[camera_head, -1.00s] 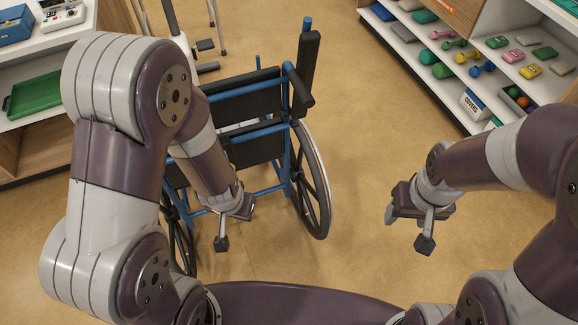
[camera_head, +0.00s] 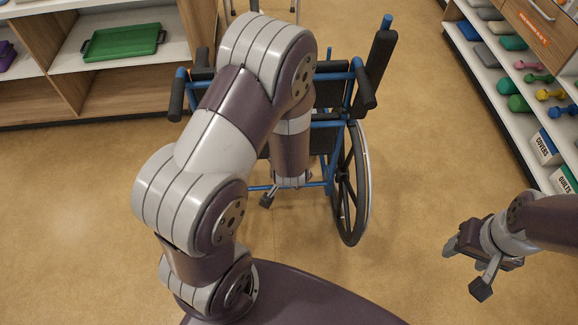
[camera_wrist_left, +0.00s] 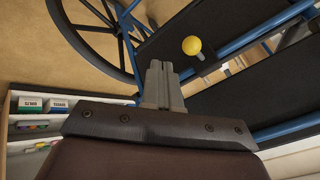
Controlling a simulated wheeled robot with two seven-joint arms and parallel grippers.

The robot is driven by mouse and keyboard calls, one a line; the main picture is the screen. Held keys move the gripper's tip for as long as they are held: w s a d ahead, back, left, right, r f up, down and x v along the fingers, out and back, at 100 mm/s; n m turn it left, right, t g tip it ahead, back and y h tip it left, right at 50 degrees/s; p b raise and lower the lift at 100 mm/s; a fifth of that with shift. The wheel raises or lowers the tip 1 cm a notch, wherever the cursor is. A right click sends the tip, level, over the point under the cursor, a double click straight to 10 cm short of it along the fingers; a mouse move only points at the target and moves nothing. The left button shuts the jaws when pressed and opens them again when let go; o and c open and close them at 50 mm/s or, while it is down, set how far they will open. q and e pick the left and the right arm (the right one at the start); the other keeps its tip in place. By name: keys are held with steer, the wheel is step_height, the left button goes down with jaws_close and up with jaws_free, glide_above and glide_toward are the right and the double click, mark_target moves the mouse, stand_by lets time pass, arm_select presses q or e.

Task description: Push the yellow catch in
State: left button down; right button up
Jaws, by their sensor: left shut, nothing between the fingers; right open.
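The yellow catch is a round yellow knob (camera_wrist_left: 192,46) on a short pale pin, by the blue frame and black panels of the wheelchair in the left wrist view. My left gripper (camera_wrist_left: 160,68) is shut and empty. Its tips appear just below and left of the knob, with a visible gap in the picture. In the head view the wheelchair (camera_head: 345,183) stands ahead, partly behind my left arm, which hides the catch and most of the left gripper. My right gripper (camera_head: 470,268) is open and empty at the lower right, above the floor and apart from the chair.
A shelf unit with a green tray (camera_head: 123,42) stands at the back left. Another shelf at the right holds dumbbells (camera_head: 553,95) and a white box (camera_head: 545,147). The floor right of the wheelchair is clear.

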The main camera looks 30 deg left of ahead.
arm_select(q)
steer(key=w+a+f+b, duration=0.1)
steer(key=w+a+f, duration=0.3)
steer(key=f, duration=0.1)
steer(key=shift+w+a, duration=0.15)
steer(key=shift+a, duration=0.25)
arm_select(e)
step_height(320, 180, down, 2)
arm_select(q)
steer(key=shift+w+a+p, duration=0.15)
steer(key=shift+w+a, duration=0.2)
steer(key=shift+w, duration=0.25)
steer(key=shift+w+a+p, duration=0.15)
steer(key=shift+w+a, duration=0.2)
steer(key=shift+w, duration=0.2)
arm_select(e)
steer(key=shift+d+r, duration=0.1)
steer(key=shift+r, duration=0.4)
